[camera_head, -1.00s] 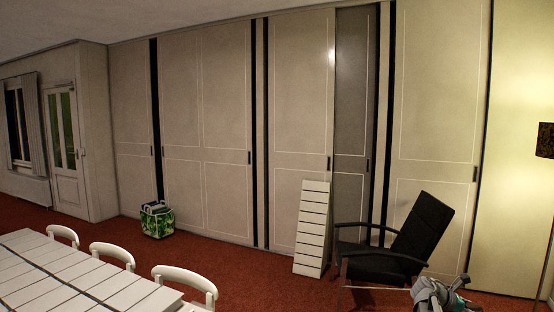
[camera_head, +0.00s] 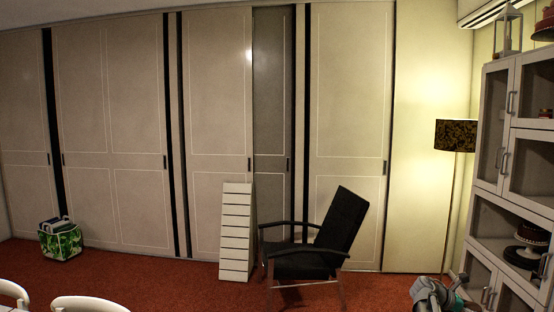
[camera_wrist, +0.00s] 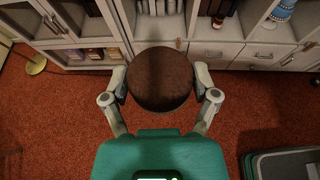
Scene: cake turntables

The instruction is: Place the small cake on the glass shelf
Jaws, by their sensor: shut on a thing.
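My gripper (camera_wrist: 161,84) is shut on a round brown cake (camera_wrist: 160,76), with one finger on each side of it. The cake is seen from above in the wrist view and hides the floor and cabinet base behind it. In the head view, part of my arm shows at the bottom right, but the held cake cannot be made out. The grey cabinet (camera_head: 488,150) at the right of the head view has glass doors and an open shelf bay. I cannot tell which of its shelves is the glass one.
A dark cake (camera_head: 531,233) sits on a stand in the cabinet's open bay, above a black round plate (camera_head: 521,258). A lantern (camera_head: 508,32) stands on the cabinet top. A black armchair (camera_head: 310,250) and a floor lamp (camera_head: 455,136) stand left of it. Red carpet is open in front.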

